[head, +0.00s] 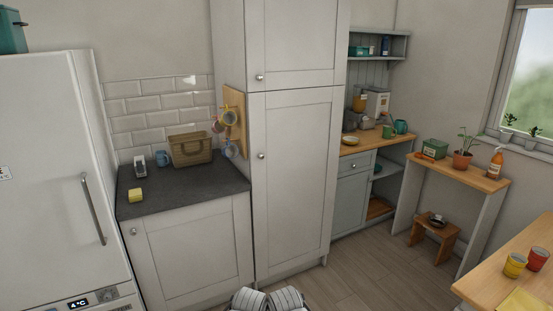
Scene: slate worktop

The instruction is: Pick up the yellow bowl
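A small yellow bowl-like dish (349,140) sits on the wooden counter to the right of the tall cupboard; it is shallow and small in view. A small yellow object (136,195) stands near the front left of the slate worktop (190,192); its shape is too small to tell for sure, and it looks more like a block or cup.
The slate worktop also holds a wicker basket (191,150), a blue mug (162,158) and a small grey-white item (141,166); its front right is clear. A fridge (55,180) stands left, a tall cupboard (292,170) right. A wooden stool (433,236) stands farther right.

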